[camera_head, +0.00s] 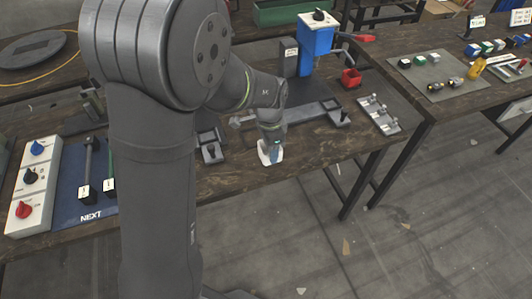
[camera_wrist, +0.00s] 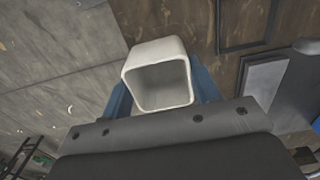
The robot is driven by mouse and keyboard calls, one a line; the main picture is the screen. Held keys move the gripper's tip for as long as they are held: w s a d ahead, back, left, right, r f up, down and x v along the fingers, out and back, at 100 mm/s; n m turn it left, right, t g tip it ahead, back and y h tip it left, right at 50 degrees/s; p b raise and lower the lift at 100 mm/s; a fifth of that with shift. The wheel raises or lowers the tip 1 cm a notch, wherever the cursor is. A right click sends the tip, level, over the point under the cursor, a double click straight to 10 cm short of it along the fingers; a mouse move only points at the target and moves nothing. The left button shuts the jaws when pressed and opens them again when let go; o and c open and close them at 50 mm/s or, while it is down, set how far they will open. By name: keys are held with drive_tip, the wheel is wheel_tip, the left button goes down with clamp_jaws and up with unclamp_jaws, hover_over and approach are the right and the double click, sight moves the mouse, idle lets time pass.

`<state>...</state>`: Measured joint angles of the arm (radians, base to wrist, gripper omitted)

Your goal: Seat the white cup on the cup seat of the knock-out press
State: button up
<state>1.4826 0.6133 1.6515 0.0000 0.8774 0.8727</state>
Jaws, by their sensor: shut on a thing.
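The white cup (camera_wrist: 158,48) is square with rounded corners. In the wrist view its open, hollow side faces the camera, between the two blue fingers of my gripper (camera_wrist: 161,92). My gripper is shut on the cup. In the head view my gripper (camera_head: 268,146) points down with the white cup (camera_head: 277,156) at its tip, near the table's front edge. I cannot tell which fixture is the knock-out press, and no cup seat can be made out for certain.
A dark frame-like fixture (camera_head: 212,152) lies just left of my gripper. A long grey bar fixture (camera_head: 312,115) lies to the right, and a small grey plate with pegs (camera_head: 378,113) is farther right. A control box (camera_head: 33,185) with knobs and a blue mat (camera_head: 70,205) are at the left.

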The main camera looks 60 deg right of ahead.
sight(266, 153)
drive_tip(key=shift+w+d+f, duration=0.25)
drive_tip(key=shift+w+f, duration=0.2)
drive_tip(key=shift+w, duration=0.2)
drive_tip(key=shift+f, duration=1.75)
drive_tip(key=shift+f, duration=0.2)
drive_tip(key=o, duration=1)
drive_tip(key=shift+c, duration=0.2)
wheel_tip(266, 153, up, 17)
drive_tip(key=shift+r, duration=0.2)
